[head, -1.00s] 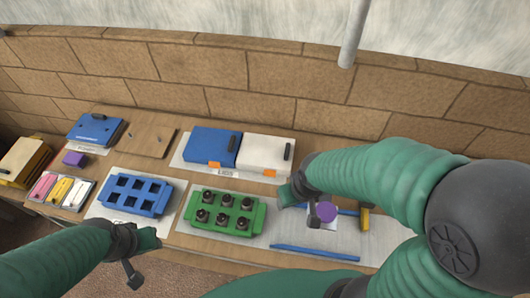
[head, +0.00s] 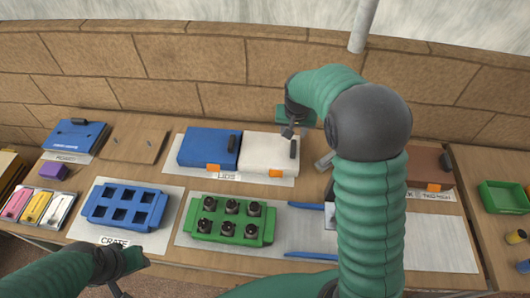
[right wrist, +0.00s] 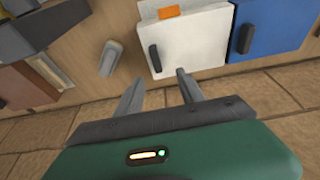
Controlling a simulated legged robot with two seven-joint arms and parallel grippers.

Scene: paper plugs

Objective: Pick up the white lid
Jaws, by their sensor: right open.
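The white lid (head: 264,158) lies on the labelled paper sheet at the back of the table, beside the blue lid (head: 205,148). It has a dark handle and an orange tab. My right gripper (head: 290,130) is over the white lid's back edge near the handle, with its fingers apart and empty. The right wrist view shows the white lid (right wrist: 193,40) and its handle just beyond the open fingers (right wrist: 160,84), apart from them. My left gripper (head: 125,276) hangs at the front left; its jaw state is unclear.
A green block with dark plugs (head: 229,220) and a blue crate (head: 125,206) lie in front of the lids. A brown box (head: 428,165) and a green tray (head: 503,197) are at right. A brick wall rises behind.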

